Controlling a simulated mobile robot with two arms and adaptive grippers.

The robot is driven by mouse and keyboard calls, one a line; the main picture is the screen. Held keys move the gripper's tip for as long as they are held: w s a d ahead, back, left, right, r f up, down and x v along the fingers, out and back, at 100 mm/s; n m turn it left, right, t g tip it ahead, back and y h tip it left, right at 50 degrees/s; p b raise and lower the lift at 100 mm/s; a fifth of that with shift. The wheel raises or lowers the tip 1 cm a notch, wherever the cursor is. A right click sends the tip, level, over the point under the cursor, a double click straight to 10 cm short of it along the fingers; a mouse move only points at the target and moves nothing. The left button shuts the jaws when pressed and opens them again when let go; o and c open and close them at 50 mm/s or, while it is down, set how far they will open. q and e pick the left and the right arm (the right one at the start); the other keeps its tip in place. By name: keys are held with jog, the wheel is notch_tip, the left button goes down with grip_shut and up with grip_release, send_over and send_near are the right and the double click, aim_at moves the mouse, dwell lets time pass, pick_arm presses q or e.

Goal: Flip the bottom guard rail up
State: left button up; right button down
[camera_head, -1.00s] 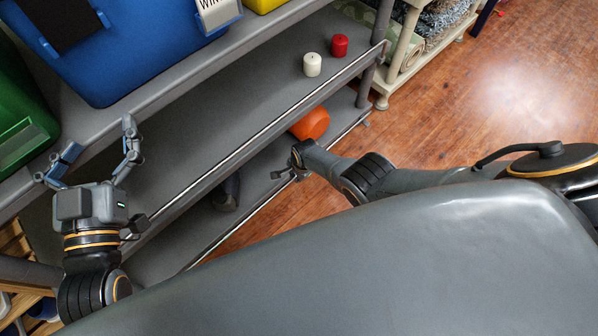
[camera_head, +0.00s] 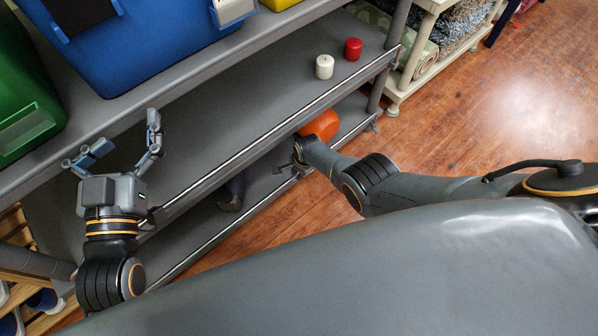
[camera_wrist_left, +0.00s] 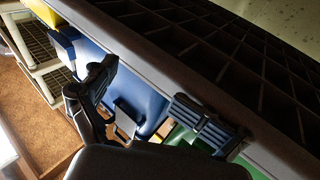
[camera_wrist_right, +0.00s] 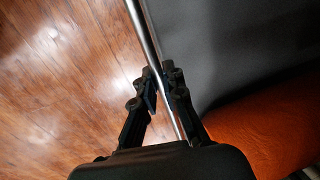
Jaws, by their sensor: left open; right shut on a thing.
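The bottom guard rail (camera_head: 225,232) is a thin silver bar along the front of the lowest grey shelf, running from lower left to upper right. My right gripper (camera_head: 297,168) is on this rail. In the right wrist view, the fingers of my right gripper (camera_wrist_right: 161,82) are closed around the rail (camera_wrist_right: 145,45). My left gripper (camera_head: 112,138) is open and empty in front of the shelving at the left. In the left wrist view, the fingers of my left gripper (camera_wrist_left: 150,95) are spread apart.
An upper rail (camera_head: 275,133) fronts the middle shelf, which holds a white candle (camera_head: 324,66) and a red candle (camera_head: 353,49). An orange object (camera_head: 322,124) lies on the lowest shelf behind my right gripper. A blue bin (camera_head: 150,45) stands on top. Wooden floor is clear at right.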

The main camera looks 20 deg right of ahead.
jog(key=c, duration=1.7)
grip_release()
jog(key=shift+w+f, duration=0.2)
jog(key=shift+f, duration=0.25)
jog(key=shift+o, duration=1.3)
jog(key=shift+w+f, duration=0.1)
pick_arm(q)
jog(key=shift+g, duration=0.6)
jog(key=f, duration=0.1)
jog(key=w+f, duration=0.1)
jog(key=f, duration=0.2)
jog(key=shift+w+f, duration=0.25)
jog(key=shift+w, duration=0.1)
pick_arm(e)
jog(key=shift+r, duration=0.2)
jog(key=shift+s+v, duration=0.2)
jog(key=shift+v, duration=1.35)
jog(key=v, duration=0.8)
jog(key=shift+r, duration=0.4)
pick_arm(q)
jog(key=shift+f, duration=0.1)
